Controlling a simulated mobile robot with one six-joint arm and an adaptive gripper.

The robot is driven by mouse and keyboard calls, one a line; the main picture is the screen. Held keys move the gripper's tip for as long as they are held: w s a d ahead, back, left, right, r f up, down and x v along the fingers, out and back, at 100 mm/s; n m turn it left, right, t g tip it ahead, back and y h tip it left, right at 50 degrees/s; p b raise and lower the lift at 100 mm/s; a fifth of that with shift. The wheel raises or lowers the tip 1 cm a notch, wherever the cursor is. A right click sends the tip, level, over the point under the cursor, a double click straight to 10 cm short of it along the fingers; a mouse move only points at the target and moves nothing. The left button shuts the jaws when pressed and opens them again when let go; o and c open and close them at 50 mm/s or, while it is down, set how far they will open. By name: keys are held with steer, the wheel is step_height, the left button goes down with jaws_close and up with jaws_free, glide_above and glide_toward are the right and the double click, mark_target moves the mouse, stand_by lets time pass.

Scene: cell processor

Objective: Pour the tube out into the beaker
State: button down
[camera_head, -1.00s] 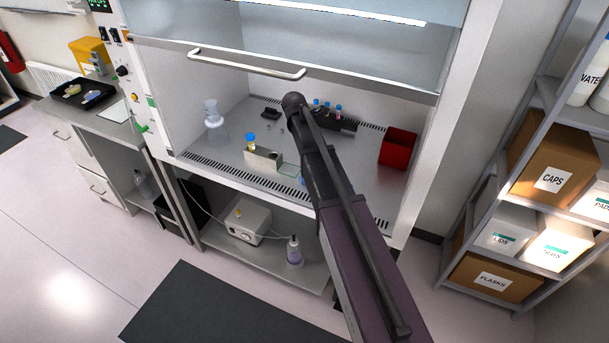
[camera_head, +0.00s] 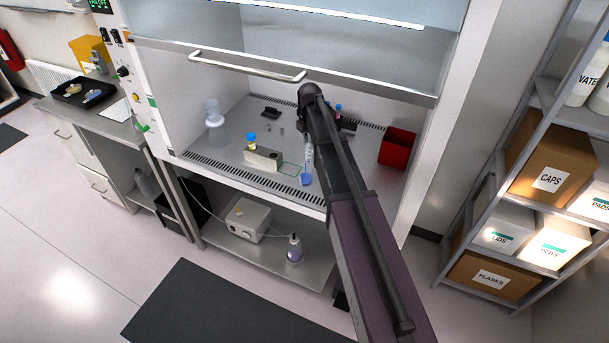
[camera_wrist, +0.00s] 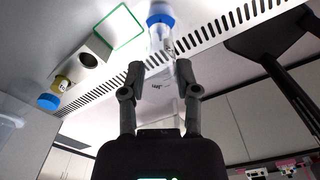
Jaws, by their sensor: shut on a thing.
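My gripper (camera_wrist: 159,70) is shut on a clear tube (camera_wrist: 160,86) with small dark markings, in the wrist view. Its contents are hard to make out. In the head view my own arm hides the gripper. A clear, slim vessel with a blue lower end (camera_head: 306,178) shows beside my arm in the hood. Blue (camera_wrist: 160,18) also shows beyond the fingertips in the wrist view. I cannot tell whether it belongs to the held tube. A clear glass vessel (camera_head: 214,121) stands at the hood's left; I cannot tell surely whether it is the beaker.
A metal block (camera_head: 264,159) stands near the hood's front, with a blue-capped yellow vial (camera_head: 250,142) at its left end. A green square outline (camera_head: 291,169) lies beside it. A red bin (camera_head: 397,148) stands at the right. The raised sash handle (camera_head: 247,67) crosses above.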

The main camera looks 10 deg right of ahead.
step_height(320, 180, up, 5)
steer(key=p, duration=0.4)
steer(key=shift+f, duration=0.1)
